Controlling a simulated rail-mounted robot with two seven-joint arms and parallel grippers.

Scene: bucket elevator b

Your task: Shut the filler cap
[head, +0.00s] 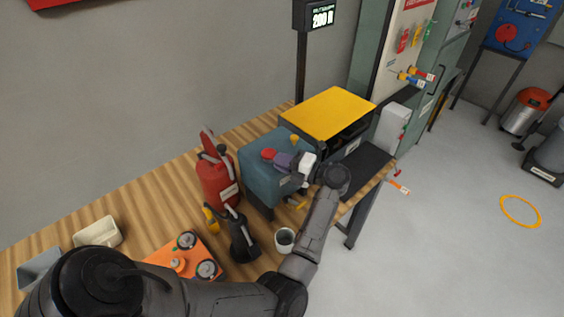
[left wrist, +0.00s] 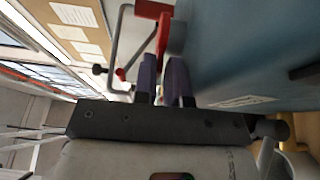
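The filler cap appears to be the red piece (head: 268,154) on top of the blue-grey tank (head: 258,182). My left gripper (head: 281,160) is over the tank top, its dark purple fingertips close beside the red piece. In the left wrist view the two fingers (left wrist: 164,79) stand slightly apart with a narrow gap. A red part (left wrist: 163,38) is beyond them, and the tank's side (left wrist: 250,50) fills the right. I cannot tell whether the fingers touch the red part or how far the cap is open. My right gripper is not in view.
A dark oil can (head: 241,240), a white cup (head: 285,238) and an orange board (head: 165,257) sit in front.

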